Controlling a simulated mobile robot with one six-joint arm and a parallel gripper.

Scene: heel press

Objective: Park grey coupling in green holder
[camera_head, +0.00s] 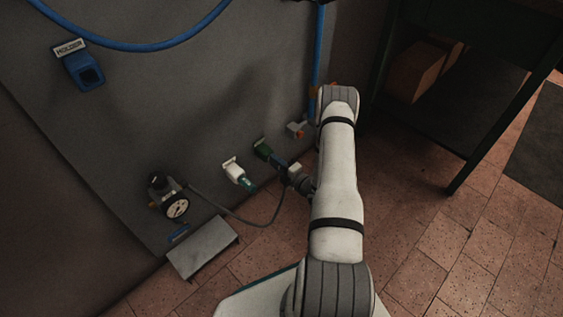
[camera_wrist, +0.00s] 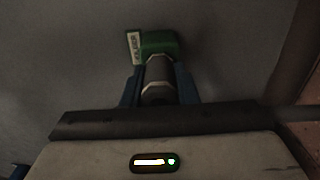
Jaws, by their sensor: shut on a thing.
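The green holder (camera_head: 263,149) is fixed low on the grey wall panel, with a small white label beside it. It also shows in the wrist view (camera_wrist: 159,42). My gripper (camera_wrist: 160,88) has its blue fingers shut on the grey coupling (camera_wrist: 159,72). The coupling's far end meets the green holder in the wrist view; how deep it sits inside I cannot tell. In the head view my gripper (camera_head: 283,168) is small and dark at the green holder, and the coupling is hard to make out there.
A white holder (camera_head: 232,168) with a teal piece is left of the green one. A gauge (camera_head: 175,207) with a hose (camera_head: 236,213) and a grey shelf (camera_head: 203,247) are further left. A blue holder (camera_head: 84,71) is upper left. A dark table (camera_head: 485,70) stands right.

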